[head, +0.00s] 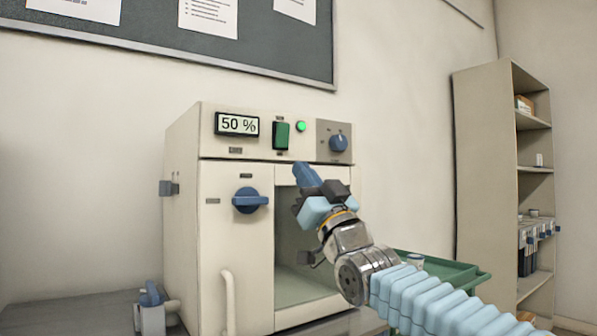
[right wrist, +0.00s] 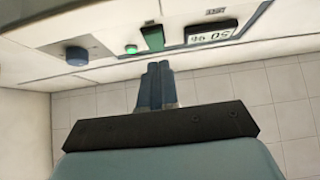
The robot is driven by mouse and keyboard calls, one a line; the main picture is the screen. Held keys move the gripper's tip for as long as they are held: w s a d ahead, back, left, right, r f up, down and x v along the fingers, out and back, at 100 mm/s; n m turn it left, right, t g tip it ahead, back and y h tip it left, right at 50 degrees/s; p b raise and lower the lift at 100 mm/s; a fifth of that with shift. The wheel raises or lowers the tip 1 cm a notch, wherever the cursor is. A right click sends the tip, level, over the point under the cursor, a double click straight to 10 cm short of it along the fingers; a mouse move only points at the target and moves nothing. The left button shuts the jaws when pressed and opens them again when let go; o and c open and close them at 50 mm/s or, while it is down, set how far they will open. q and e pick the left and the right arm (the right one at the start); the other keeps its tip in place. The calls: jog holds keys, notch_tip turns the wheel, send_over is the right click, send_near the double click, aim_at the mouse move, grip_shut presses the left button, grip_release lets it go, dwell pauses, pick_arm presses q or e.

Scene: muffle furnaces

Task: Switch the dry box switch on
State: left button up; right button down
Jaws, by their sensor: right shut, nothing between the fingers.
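The dry box (head: 181,215) is a cream cabinet with a windowed door. Its switch (head: 282,135) is a green rocker in a dark frame on the upper panel; it also shows in the right wrist view (right wrist: 152,38). A round lamp (head: 301,126) right of the switch glows bright green. A display (head: 237,124) left of it reads 50 %. My right gripper (head: 307,177) is shut and empty, in front of the box, below the switch. In the right wrist view its blue fingertips (right wrist: 157,68) appear just below the switch; contact cannot be told. My left gripper is not in view.
A blue knob (head: 339,143) sits right of the lamp, and a blue door handle (head: 250,200) is on the front. A green tray (head: 455,272) stands to the right, partly behind my arm. A shelf unit (head: 483,180) is farther right. A small grey-and-blue object (head: 151,312) is at lower left.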

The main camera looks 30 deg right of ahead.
jog(key=v, duration=0.3)
jog(key=b+v, duration=0.1)
jog(key=v, duration=0.2)
jog(key=shift+w+f, duration=0.2)
jog(key=shift+w, duration=0.1)
